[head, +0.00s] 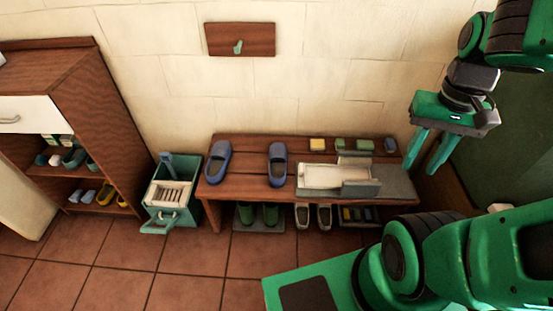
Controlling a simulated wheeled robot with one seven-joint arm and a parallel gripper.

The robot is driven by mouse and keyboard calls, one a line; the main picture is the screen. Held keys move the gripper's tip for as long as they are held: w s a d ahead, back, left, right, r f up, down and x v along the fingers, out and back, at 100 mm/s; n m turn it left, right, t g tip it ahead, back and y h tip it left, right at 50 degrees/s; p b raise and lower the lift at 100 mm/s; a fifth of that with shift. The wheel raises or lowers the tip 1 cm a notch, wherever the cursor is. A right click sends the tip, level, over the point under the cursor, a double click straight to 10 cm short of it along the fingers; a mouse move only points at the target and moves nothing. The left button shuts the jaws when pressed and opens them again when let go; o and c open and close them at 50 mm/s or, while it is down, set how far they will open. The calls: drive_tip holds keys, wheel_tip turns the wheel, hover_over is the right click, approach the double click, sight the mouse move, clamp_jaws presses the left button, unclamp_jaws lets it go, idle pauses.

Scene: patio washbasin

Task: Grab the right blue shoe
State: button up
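Two blue shoes rest on the left part of a wooden bench in the head view. The right blue shoe (277,165) lies near the bench's middle, just left of a white basin-like tray. The left blue shoe (217,162) lies near the bench's left end, apart from it. My gripper (428,172) hangs at the right, over the bench's right end and well to the right of both shoes. Its two green fingers point down and are spread, with nothing visible between them.
The wooden bench (245,187) also holds the white tray (322,176) and several small blocks at the back. Boots (257,214) and grey shoes (313,215) stand beneath. A teal crate (170,197) and wooden cabinet (85,115) are left. Tiled floor in front is clear.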

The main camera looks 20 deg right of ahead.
drive_tip(key=o, duration=0.9)
drive_tip(key=shift+s+d+r, duration=0.1)
drive_tip(key=shift+s+r, duration=0.1)
drive_tip(key=shift+s, duration=0.2)
drive_tip(key=shift+c, duration=0.2)
drive_tip(key=o, duration=0.5)
drive_tip(key=shift+w+d, duration=0.25)
drive_tip(key=shift+o, duration=0.7)
drive_tip(key=w+d+f+m+h, duration=0.2)
drive_tip(key=w+d+f, duration=0.1)
drive_tip(key=w, duration=0.6)
drive_tip(key=shift+w+d+f, duration=0.15)
drive_tip(key=shift+d+f, duration=0.25)
drive_tip(key=shift+f, duration=0.05)
drive_tip(key=w+a+f+m+t+h, duration=0.15)
drive_tip(key=w+f+h, duration=0.25)
drive_tip(key=w+f, duration=0.6)
drive_tip(key=w+f+t+h, duration=0.25)
drive_tip(key=w+f, duration=0.35)
drive_tip(key=w, duration=0.8)
drive_tip(key=n+t+y, duration=0.4)
drive_tip(key=n+t, duration=0.3)
drive_tip(key=t, duration=0.2)
approach(278, 160)
drive_tip(key=shift+r+m, duration=0.25)
drive_tip(key=shift+r, duration=0.05)
drive_tip(key=shift+w+f+y, duration=0.1)
drive_tip(key=shift+f+y, duration=0.1)
drive_tip(key=shift+y, duration=0.05)
drive_tip(key=shift+x, duration=5.15)
